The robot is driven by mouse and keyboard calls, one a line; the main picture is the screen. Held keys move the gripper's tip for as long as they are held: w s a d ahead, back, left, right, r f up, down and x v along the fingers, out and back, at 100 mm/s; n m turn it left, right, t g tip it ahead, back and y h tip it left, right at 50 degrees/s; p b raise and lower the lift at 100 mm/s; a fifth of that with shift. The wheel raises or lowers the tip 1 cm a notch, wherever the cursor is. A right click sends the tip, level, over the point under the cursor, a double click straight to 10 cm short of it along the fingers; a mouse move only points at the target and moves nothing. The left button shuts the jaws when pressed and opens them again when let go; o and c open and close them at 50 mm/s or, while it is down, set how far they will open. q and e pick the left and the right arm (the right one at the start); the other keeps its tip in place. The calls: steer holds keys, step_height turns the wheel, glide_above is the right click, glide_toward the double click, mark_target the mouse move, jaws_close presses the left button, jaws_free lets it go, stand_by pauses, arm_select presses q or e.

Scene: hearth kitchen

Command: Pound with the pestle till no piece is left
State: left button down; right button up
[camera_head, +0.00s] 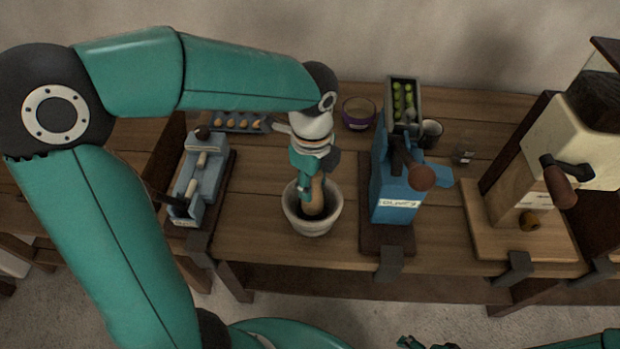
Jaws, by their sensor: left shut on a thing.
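A pale stone mortar (311,227) stands on the wooden bench near the middle of the view. A wooden pestle (316,198) stands in it, close to upright, with its lower end inside the bowl. My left gripper (308,185) comes down from above and is shut on the pestle, just over the rim. The inside of the bowl is dark and partly covered by the pestle and gripper, so I cannot tell whether pieces are in it. A small part of what seems to be my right gripper (424,344) shows at the bottom edge; its jaws are unclear.
A blue hand-cranked machine (398,190) stands close right of the mortar, with a trough of green fruit (404,98) above it. A grey-blue device (201,178) is at left. An egg tray (240,122), purple bowl (359,114) and dark cup (431,133) stand behind. A cream mill (560,150) is at right.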

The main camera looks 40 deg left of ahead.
arm_select(q)
step_height(320, 180, down, 2)
steer(key=shift+f+b, duration=0.1)
steer(key=shift+b, duration=0.55)
steer(key=shift+r+p, duration=2.15)
steer(key=shift+r, duration=0.2)
steer(key=shift+f, duration=0.15)
steer(key=shift+f+b, duration=1.85)
steer(key=shift+f, duration=0.35)
steer(key=shift+r, duration=0.1)
steer(key=shift+r, duration=0.1)
step_height(320, 180, up, 4)
steer(key=p, duration=0.4)
steer(key=shift+r, duration=0.15)
